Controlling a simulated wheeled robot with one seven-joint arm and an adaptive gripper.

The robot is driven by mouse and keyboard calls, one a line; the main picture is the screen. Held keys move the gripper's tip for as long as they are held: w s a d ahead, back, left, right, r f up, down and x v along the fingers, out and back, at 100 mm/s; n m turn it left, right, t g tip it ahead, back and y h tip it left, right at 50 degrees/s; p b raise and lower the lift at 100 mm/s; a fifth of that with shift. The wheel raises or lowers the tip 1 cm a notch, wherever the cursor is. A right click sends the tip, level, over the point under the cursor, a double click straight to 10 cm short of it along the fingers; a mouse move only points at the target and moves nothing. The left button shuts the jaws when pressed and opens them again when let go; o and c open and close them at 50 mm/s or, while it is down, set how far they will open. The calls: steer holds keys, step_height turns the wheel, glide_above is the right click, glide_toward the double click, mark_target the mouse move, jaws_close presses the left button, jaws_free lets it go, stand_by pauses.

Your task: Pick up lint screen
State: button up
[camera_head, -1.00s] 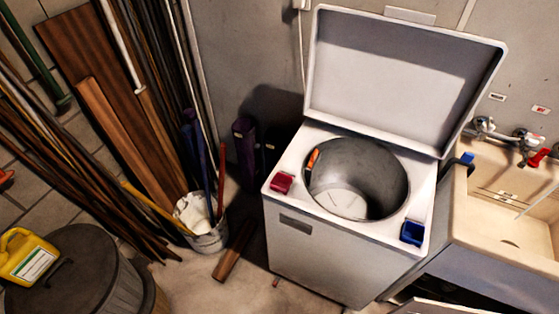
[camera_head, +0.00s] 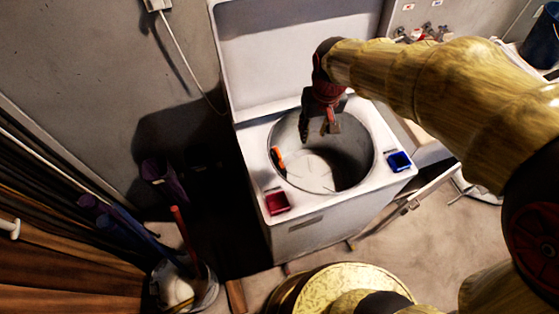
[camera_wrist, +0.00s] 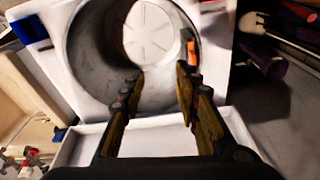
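An open top-loading washer (camera_head: 250,150) stands with its lid up. An orange piece (camera_head: 278,159) sits at the left inner wall of its metal drum (camera_head: 340,170); it may be the lint screen, but I cannot tell for sure. The orange piece also shows in the wrist view (camera_wrist: 193,54), right of the drum's centre. My gripper (camera_head: 322,128) hangs over the back part of the drum opening. In the wrist view my gripper (camera_wrist: 158,76) has its two fingers apart with nothing between them. The orange piece is just beyond the right fingertip, seemingly not touched.
A red box (camera_head: 276,202) and a blue box (camera_head: 399,162) sit on the washer's front corners. The raised lid (camera_head: 290,50) stands behind my gripper. A bucket (camera_head: 205,290) with poles is at lower left. A sink with taps is at right.

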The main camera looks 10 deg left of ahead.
steer(key=w+a+f+g+p, duration=0.1)
steer(key=w+a+f, duration=0.1)
steer(key=a+f, duration=0.35)
steer(key=n, duration=0.2)
glide_above(278, 152)
steer(key=shift+g+h, duration=0.3)
steer(key=shift+g, duration=0.1)
steer(key=f, duration=0.3)
steer(key=s+f+p, duration=0.1)
steer(key=f, duration=0.1)
steer(key=shift+a+f, duration=0.1)
steer(key=shift+f, duration=0.25)
step_height(278, 152, down, 2)
steer(key=shift+f+b, duration=0.25)
steer(key=shift+b, duration=0.05)
steer(key=shift+w+f+b, duration=0.25)
steer(key=shift+f+b, duration=0.1)
steer(key=shift+f, duration=1)
steer(key=shift+w+f+b, duration=0.2)
steer(key=shift+f+b, duration=0.15)
steer(key=shift+f, duration=1)
steer(key=shift+c, duration=1.3)
jaws_close()
